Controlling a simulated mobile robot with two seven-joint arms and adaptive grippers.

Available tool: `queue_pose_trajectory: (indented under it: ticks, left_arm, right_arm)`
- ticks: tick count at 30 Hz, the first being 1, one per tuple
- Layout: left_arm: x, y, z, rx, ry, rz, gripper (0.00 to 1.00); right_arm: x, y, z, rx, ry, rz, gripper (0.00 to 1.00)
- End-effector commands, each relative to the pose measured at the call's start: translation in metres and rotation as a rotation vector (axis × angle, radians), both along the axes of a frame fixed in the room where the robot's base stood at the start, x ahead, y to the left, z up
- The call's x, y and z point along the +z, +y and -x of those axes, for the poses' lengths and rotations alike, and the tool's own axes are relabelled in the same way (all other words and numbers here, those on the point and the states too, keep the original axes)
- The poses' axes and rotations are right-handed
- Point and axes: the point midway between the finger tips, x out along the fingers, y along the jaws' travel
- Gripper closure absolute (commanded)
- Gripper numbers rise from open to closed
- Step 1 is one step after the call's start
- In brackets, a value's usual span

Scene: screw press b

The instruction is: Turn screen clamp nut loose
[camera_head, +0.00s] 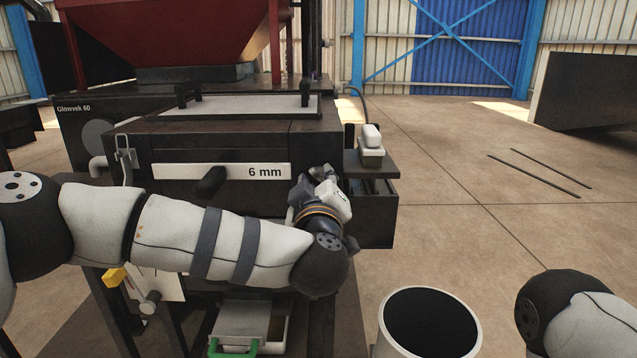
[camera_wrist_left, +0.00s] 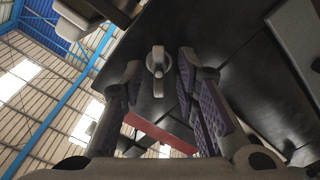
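A light grey clamp nut (camera_wrist_left: 158,62) with a small wing shows in the left wrist view, against a dark panel of the machine. My left gripper (camera_wrist_left: 160,85) is open, its two padded fingers on either side of the nut's line, and I see no clear contact. In the head view my left gripper (camera_head: 326,186) is at the right end of the "6 mm" screen front (camera_head: 240,171) and hides the nut there. A metal clamp (camera_head: 125,160) stands at the screen's left end. My right gripper is out of view.
A dark handle (camera_head: 211,182) sticks out of the screen front. A small shelf (camera_head: 372,168) with a white-capped device (camera_head: 371,142) stands just right of my left gripper. A white-rimmed bin (camera_head: 476,325) is at the lower right. A tray with a green handle (camera_head: 233,348) is below.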

Motion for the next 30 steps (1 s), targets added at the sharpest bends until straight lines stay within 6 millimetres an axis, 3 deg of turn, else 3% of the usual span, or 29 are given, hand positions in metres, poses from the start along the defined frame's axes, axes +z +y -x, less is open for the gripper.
queue_pose_trajectory:
  ticks: [9, 13, 23, 30]
  left_arm:
    - [0.0017, -0.0002, -0.0053, -0.001, -0.002, -0.001, 0.72]
    - [0.0017, -0.0003, -0.0051, -0.001, -0.002, -0.001, 1.0]
    - [0.0024, -0.0004, -0.0048, -0.002, -0.003, 0.016, 1.0]
    - [0.0046, -0.0005, -0.0043, -0.002, -0.006, 0.129, 1.0]
  right_arm:
    - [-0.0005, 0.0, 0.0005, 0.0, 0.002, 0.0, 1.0]
    - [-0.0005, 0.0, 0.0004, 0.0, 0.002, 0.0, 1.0]
    - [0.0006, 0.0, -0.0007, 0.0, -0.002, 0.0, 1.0]
    - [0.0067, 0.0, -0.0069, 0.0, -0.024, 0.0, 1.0]
